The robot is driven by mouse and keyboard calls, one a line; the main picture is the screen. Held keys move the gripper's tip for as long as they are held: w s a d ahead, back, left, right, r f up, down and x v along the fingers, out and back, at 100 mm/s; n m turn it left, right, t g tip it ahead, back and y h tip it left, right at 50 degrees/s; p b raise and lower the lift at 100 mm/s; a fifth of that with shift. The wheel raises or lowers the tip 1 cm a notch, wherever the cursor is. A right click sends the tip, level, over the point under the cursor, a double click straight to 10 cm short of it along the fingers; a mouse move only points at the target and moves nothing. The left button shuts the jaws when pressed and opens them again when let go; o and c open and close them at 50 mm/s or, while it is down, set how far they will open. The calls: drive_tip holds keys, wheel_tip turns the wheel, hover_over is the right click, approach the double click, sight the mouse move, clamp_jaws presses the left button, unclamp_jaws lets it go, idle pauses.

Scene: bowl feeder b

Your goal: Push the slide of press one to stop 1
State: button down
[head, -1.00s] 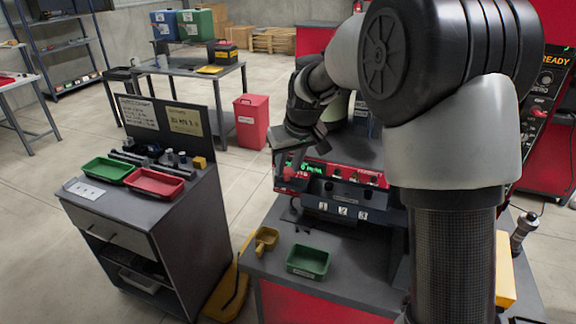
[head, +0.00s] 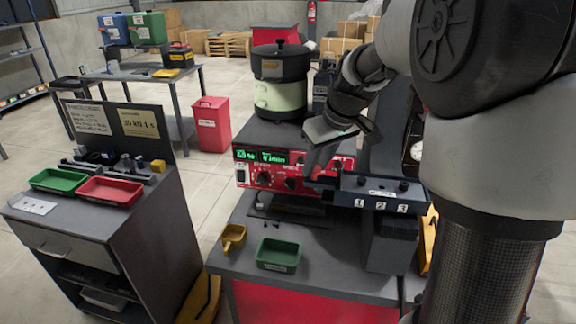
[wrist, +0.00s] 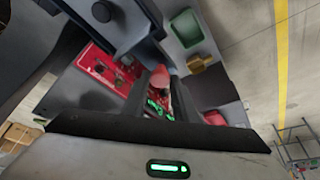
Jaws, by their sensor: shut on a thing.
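The press one slide unit is a dark rail (head: 380,196) with tags 1, 2 and 3 on its front and black knobs on top. It also shows in the wrist view (wrist: 125,25). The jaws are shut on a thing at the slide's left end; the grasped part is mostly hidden.
A bowl feeder (head: 280,90) stands behind the panel. A green tray (head: 278,254) and a yellow scoop (head: 232,238) lie on the bench front. A cabinet with green (head: 58,180) and red (head: 110,190) trays stands at left. A red bin (head: 211,125) is behind.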

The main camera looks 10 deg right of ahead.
sight(332, 178)
drive_tip(key=shift+s+d+b, duration=0.15)
drive_tip(key=shift+s+d, duration=0.2)
drive_tip(key=shift+d, duration=0.5)
drive_tip(key=shift+s+d+b, duration=0.2)
drive_tip(key=shift+s+d, duration=0.1)
drive_tip(key=shift+d, duration=0.55)
drive_tip(key=shift+s+d+b, duration=0.15)
drive_tip(key=shift+s+d, duration=0.2)
drive_tip(key=shift+d, duration=0.5)
drive_tip(key=c, duration=1.4)
unclamp_jaws()
drive_tip(key=shift+c, duration=0.2)
drive_tip(key=v, duration=0.7)
drive_tip(key=shift+s+r, duration=0.15)
drive_tip(key=shift+r, duration=0.05)
